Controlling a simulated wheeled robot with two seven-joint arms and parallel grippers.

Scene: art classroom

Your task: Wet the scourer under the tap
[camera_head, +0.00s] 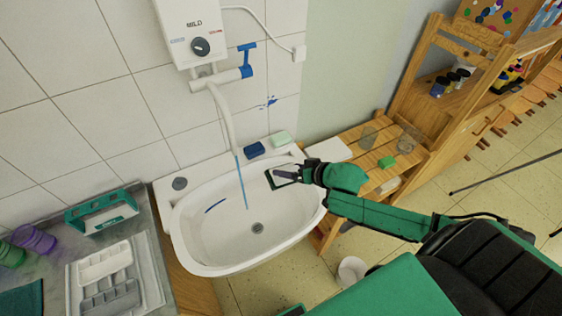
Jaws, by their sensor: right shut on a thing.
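The white basin (188,239) stands against the tiled wall. The tap spout (222,110) hangs from the white water heater (193,30), and a thin blue stream of water (241,182) falls from it into the basin. My right gripper (284,175) reaches in from the right over the basin's right side. It is shut on a thin, dark green-edged pad, which looks like the scourer (271,182); the fingers partly cover it. The pad is right of the stream, apart from it. My left gripper is out of view.
A blue sponge (254,149) and a pale green bar (280,138) lie on the basin's back rim. A wooden stand (352,137) at right holds glasses and a green block (387,162). A grey counter with trays (104,262) is at left.

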